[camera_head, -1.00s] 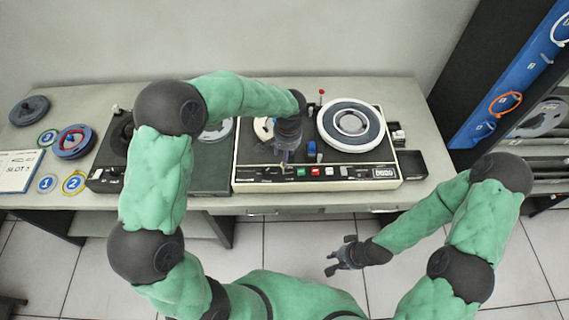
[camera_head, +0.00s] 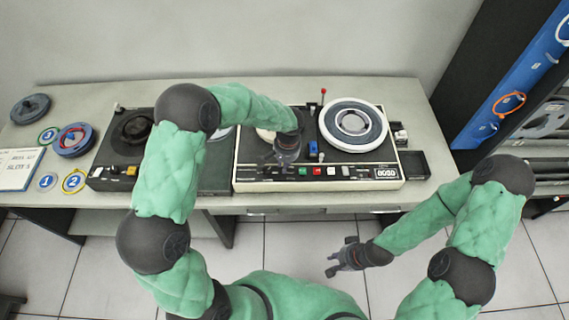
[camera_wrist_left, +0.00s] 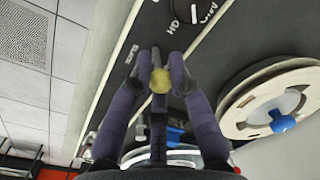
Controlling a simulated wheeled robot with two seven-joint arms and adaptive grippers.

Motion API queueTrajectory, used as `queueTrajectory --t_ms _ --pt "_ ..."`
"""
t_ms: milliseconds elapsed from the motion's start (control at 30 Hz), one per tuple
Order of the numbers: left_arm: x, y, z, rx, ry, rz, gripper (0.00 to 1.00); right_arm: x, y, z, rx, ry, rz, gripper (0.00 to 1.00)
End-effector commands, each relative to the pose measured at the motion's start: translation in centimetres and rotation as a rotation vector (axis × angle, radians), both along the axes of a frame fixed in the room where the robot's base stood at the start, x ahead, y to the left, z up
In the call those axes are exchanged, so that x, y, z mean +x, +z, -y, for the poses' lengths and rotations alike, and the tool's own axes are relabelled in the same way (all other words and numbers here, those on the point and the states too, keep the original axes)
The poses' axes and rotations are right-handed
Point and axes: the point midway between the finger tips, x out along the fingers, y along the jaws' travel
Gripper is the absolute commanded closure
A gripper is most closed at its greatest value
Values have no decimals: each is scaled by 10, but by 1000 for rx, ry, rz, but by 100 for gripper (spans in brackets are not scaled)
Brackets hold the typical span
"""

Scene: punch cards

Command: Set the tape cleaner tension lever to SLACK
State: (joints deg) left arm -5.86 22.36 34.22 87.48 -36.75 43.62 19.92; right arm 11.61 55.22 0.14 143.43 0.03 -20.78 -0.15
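A round gold knob (camera_wrist_left: 160,80), apparently the tip of the tension lever, shows in the left wrist view. My left gripper (camera_wrist_left: 161,64) has its fingertips close on both sides of the knob and seems shut on it. In the head view my left gripper (camera_head: 286,160) is over the left front part of the tape machine (camera_head: 243,160) and hides the lever.
A red-tipped lever (camera_head: 323,92) stands at the machine's back. A large white reel (camera_head: 352,125) sits on its right, with a blue part (camera_head: 313,149) beside it. Coloured buttons (camera_head: 317,171) line the front. Another dark unit (camera_head: 112,160) stands left.

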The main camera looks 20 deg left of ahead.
Motion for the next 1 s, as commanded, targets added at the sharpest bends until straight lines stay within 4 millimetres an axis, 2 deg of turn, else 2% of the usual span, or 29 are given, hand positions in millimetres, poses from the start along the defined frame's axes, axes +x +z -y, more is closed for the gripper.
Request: queueTrajectory --t_ms 267,1000 --pt "-1 -1 0 3 -1 8 100 0 -4 0 0 0 0 73" --pt "-12 -5 4 70 -1 241 100 0 -90 0 0 0 0 73"
